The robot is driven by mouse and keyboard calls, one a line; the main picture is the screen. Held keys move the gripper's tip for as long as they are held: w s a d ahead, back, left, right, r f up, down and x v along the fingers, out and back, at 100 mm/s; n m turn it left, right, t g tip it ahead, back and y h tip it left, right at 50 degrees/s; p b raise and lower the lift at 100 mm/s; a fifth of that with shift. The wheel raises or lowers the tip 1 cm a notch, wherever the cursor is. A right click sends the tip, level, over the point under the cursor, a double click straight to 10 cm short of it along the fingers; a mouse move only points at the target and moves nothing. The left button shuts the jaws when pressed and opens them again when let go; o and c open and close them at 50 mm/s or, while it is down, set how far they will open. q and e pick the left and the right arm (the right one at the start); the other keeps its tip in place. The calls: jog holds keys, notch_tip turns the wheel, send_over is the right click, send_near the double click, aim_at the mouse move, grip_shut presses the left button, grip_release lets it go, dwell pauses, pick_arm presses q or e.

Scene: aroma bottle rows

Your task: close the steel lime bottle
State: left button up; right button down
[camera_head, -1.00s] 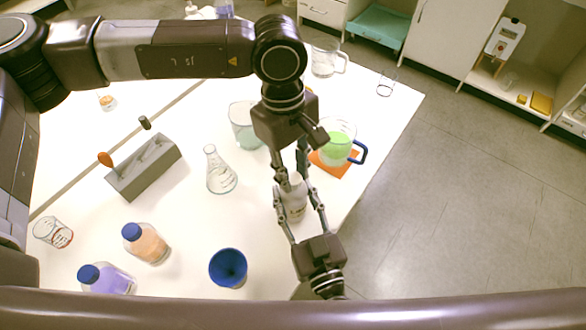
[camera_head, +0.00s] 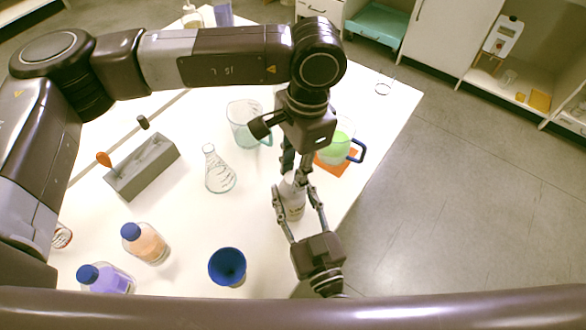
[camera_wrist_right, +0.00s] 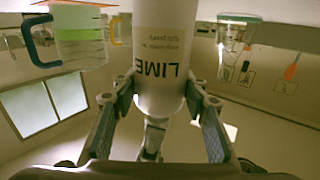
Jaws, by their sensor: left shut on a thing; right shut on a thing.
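The steel lime bottle (camera_head: 292,205) stands upright near the right edge of the white table. In the right wrist view the bottle (camera_wrist_right: 163,55) is pale, with an upside-down "LIME" label. My right gripper (camera_head: 299,208) is shut on the bottle's body from the front, with one finger on each side; its fingers (camera_wrist_right: 158,98) also show in the right wrist view. My left gripper (camera_head: 296,176) points down over the bottle's top and is shut on the cap there. The cap is mostly hidden by the fingers, so its seating cannot be seen.
A beaker of green liquid (camera_head: 336,149) on an orange mat (camera_head: 342,168) stands close behind. A flask (camera_head: 219,175), blue cup (camera_head: 228,266), grey rack (camera_head: 142,168) and orange-filled bottle (camera_head: 146,243) are to the left. The table's right edge is near.

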pick_arm(q)
jog(key=shift+m, duration=0.9)
jog(key=o, duration=0.7)
jog(key=shift+r, duration=2.25)
jog(key=shift+c, duration=0.3)
